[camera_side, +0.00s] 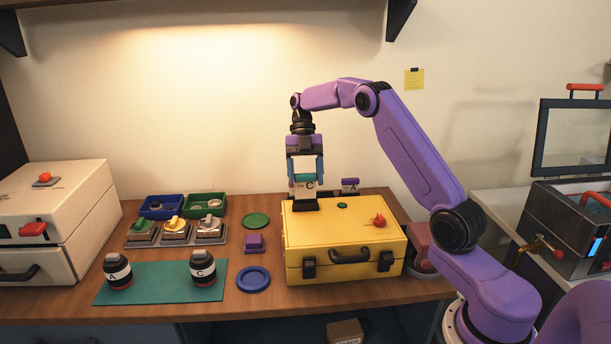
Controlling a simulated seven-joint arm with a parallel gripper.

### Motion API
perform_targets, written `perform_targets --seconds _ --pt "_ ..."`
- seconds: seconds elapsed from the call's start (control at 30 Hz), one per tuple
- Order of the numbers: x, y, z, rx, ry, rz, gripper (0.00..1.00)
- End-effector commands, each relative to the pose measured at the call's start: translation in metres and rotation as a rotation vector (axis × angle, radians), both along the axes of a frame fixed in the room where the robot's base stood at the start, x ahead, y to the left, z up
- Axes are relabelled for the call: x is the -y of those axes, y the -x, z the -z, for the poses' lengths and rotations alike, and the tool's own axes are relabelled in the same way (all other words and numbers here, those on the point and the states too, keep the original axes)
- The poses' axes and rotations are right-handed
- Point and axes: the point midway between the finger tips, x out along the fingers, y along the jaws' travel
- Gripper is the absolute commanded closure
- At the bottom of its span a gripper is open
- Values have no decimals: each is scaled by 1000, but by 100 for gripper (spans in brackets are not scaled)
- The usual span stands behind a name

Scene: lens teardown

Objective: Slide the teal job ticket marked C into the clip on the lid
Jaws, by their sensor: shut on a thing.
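The job ticket marked C (308,185), white with a teal top edge, is upright between the fingers of my gripper (305,178). My gripper is shut on it, pointing straight down over the back left of the yellow case's lid (325,228). The black clip (305,204) is on that lid, directly below the ticket. The ticket's lower edge meets the clip in this view; I cannot tell whether it is inside the slot or just above it. The fingers hide the ticket's sides.
A purple ticket marked A (350,185) stands behind the case. A red knob (379,220) rises from the lid's right. Left of the case are a green disc (256,220), a purple block (253,243) and a blue dish (253,279). Lenses (203,268) stand on a teal mat (160,295).

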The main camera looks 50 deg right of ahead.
Motion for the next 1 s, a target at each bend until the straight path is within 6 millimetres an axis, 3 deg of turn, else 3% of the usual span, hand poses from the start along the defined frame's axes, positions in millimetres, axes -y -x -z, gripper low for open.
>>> perform_targets --seconds 1.0 --pt "0 0 7 0 0 1 60"
